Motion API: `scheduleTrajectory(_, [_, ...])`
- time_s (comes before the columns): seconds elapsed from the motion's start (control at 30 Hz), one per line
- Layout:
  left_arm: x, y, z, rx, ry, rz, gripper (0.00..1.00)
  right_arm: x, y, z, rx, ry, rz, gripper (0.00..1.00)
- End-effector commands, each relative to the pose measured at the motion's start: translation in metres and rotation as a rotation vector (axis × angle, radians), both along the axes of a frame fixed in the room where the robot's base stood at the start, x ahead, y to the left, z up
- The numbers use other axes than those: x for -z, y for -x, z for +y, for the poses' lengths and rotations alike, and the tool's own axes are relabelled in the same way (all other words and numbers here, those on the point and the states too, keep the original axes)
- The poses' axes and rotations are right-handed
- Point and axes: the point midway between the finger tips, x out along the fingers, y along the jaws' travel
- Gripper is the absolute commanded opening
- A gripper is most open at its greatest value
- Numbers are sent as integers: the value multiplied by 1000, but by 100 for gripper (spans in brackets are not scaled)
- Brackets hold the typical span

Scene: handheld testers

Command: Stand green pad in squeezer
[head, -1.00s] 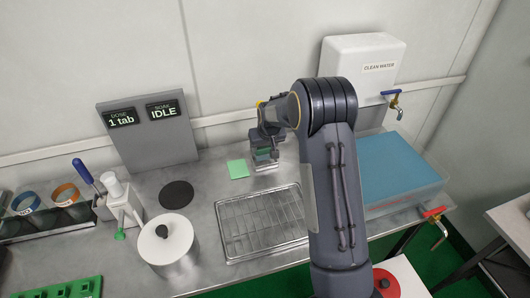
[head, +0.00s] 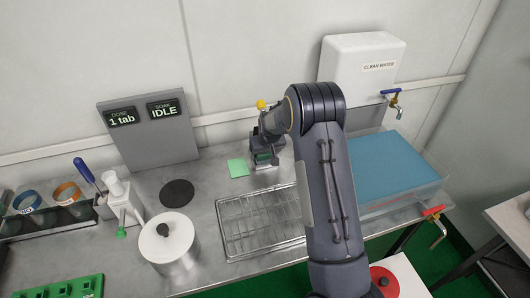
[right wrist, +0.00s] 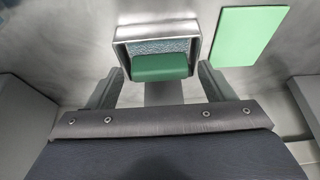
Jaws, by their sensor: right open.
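A dark green pad (right wrist: 160,67) sits inside an open metal frame that looks like the squeezer (right wrist: 157,31), with a blue-grey textured face behind it. In the head view the pad (head: 263,158) is a small green patch under my wrist. My right gripper (right wrist: 160,75) is open, one finger on each side of the pad, with visible gaps to it. It also shows in the head view (head: 264,153). How the pad's lower edge rests is hidden. A flat light green sheet (right wrist: 250,35) lies beside the squeezer. My left gripper is out of view.
A wire drain tray (head: 235,240) lies in front of the squeezer. A blue-topped basin (head: 395,170) is right; a display board (head: 150,135) stands behind.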

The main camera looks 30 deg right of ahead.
Motion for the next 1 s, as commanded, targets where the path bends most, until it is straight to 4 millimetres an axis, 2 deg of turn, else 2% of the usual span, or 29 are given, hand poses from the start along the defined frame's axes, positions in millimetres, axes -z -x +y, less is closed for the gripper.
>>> scheduleTrajectory(0.27, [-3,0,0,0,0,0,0,-8,1,1,0,0,-2,75])
scheduleTrajectory(0.7, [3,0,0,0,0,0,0,-90,34,9,0,0,-3,75])
scheduleTrajectory(1.0, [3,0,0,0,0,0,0,-120,52,13,6,-21,-5,75])
